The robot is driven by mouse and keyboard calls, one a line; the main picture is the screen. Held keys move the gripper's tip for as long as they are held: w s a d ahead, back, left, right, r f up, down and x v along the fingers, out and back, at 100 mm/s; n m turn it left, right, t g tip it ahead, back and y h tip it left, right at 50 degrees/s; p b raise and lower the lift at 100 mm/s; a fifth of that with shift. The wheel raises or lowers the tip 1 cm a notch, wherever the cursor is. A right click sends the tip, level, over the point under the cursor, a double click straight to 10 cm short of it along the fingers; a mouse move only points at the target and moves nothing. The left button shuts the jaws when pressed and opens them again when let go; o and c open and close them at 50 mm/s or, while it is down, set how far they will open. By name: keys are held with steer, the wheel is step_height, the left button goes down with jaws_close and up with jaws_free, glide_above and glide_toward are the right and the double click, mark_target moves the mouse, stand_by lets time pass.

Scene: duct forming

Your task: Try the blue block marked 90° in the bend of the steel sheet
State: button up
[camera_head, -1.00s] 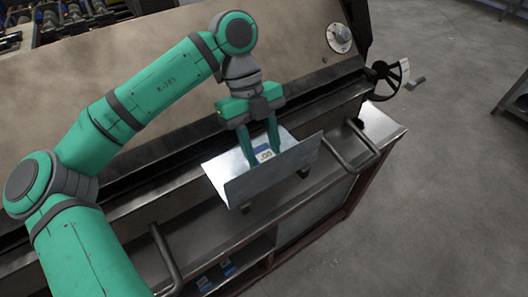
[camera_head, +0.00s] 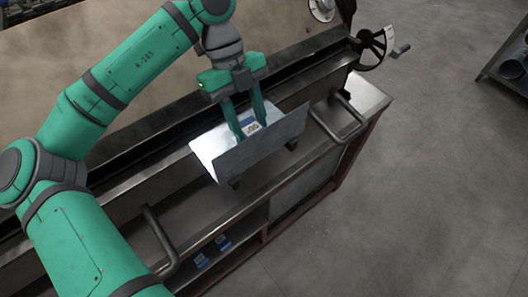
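The bent steel sheet (camera_head: 262,146) sits at the front of the bending machine, with one flange standing up toward the camera and the other lying behind it. My gripper (camera_head: 251,126) points down into the bend from behind the standing flange. Its two fingers are on either side of a blue block (camera_head: 251,128) with a white label, which looks like 90° seen upside down. The fingers appear closed on the block. The standing flange hides the block's lower part and the bend line, so I cannot tell whether the block touches the sheet.
Two more blue blocks with white labels lie on the lower shelf (camera_head: 215,252). Bar handles (camera_head: 340,118) (camera_head: 160,240) stand out from the machine's front on both sides. A handwheel (camera_head: 372,45) is at the right end.

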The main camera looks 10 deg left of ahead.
steer(key=shift+v, duration=2.55)
steer(key=shift+w+a, duration=0.1)
